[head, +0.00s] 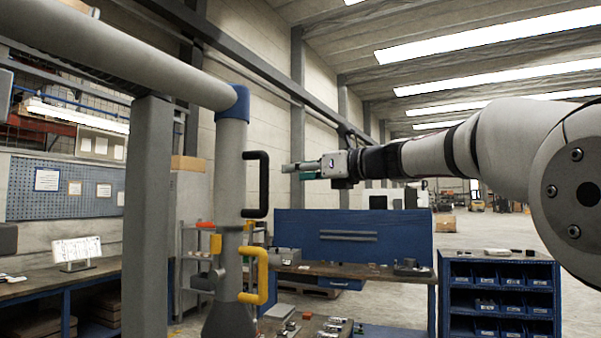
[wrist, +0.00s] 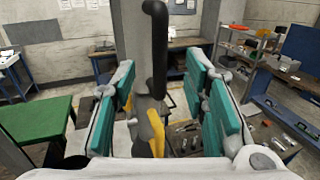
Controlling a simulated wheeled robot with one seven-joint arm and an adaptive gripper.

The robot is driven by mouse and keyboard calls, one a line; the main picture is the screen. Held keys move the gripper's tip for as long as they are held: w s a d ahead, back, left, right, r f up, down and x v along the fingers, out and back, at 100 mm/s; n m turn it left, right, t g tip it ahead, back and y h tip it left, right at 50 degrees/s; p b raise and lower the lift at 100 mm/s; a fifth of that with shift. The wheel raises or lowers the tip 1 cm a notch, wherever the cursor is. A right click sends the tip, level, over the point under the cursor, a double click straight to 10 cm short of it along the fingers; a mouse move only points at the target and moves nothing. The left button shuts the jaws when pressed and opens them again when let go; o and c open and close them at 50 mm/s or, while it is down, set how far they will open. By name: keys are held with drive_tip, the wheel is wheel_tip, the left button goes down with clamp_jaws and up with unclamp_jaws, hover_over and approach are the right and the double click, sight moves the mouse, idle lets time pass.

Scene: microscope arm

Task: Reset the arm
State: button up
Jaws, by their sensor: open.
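A large light-grey jointed arm (head: 120,52) hangs in from the upper left, with a blue collar (head: 238,100) above a vertical lower link (head: 231,170). A black handle (head: 263,185) and, below it, a yellow handle (head: 262,275) stick out from the lower link's right side. My gripper (head: 290,168) is right of the black handle, level with its upper half, apparently with a small gap. In the wrist view my gripper (wrist: 166,100) is open, teal pads either side; the black handle (wrist: 156,48) and yellow handle (wrist: 157,132) appear ahead between them.
A grey post (head: 147,210) stands left of the lower link. Behind are a blue-backed workbench (head: 348,236) and a blue bin cabinet (head: 499,295). Small parts lie on a low surface below the handles. A green-topped table (wrist: 40,128) is at left in the wrist view.

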drive_tip(key=s+d+f+n+g+h, duration=0.2)
drive_tip(key=s+f+n+g+h, duration=0.3)
drive_tip(key=s+f+n, duration=1.05)
drive_tip(key=s+d+f+n+g+h, duration=0.1)
drive_tip(key=s+d+f+n+h, duration=0.3)
drive_tip(key=s+f, duration=0.6)
drive_tip(key=s+d+f+n+g+h, duration=0.1)
drive_tip(key=s+d+f+n+h, duration=0.3)
drive_tip(key=s, duration=1.1)
drive_tip(key=d+f+n, duration=0.3)
drive_tip(key=d+f, duration=0.1)
drive_tip(key=f, duration=0.2)
drive_tip(key=shift+s, duration=0.3)
drive_tip(key=shift+f, duration=0.1)
drive_tip(key=shift+c, duration=0.7)
drive_tip(key=shift+a, duration=0.1)
